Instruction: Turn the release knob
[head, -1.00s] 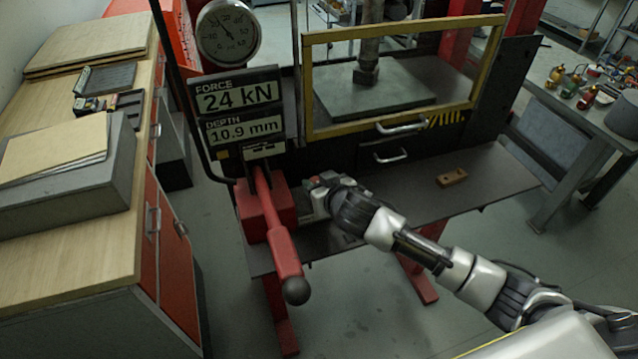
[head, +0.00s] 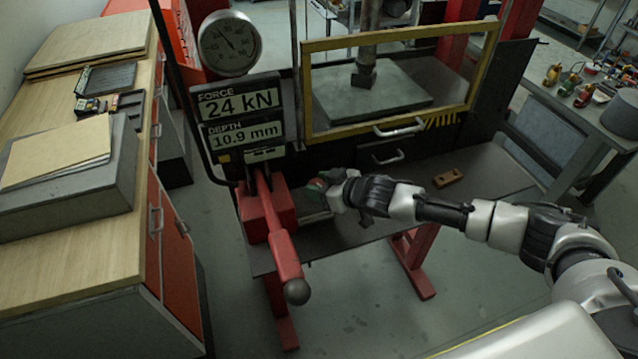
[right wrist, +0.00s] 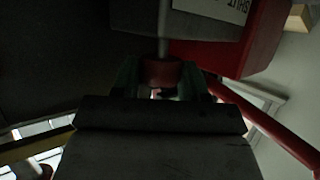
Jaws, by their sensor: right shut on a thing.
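The release knob (right wrist: 162,73) is a small red knob on a short grey stem, seen in the right wrist view. It sits between the two fingers of my right gripper (right wrist: 162,88), which is shut on it. In the head view my right gripper (head: 318,184) is just right of the red pump block (head: 267,212), low in front of the press. There the knob is mostly hidden by the gripper and wrist. My left gripper is not in view.
A red lever (head: 283,250) with a dark ball end slants forward left of my gripper. The display (head: 239,117) reads 24 kN and 10.9 mm. A yellow-framed guard (head: 308,85) stands behind. A wooden block (head: 449,178) lies on the shelf to the right.

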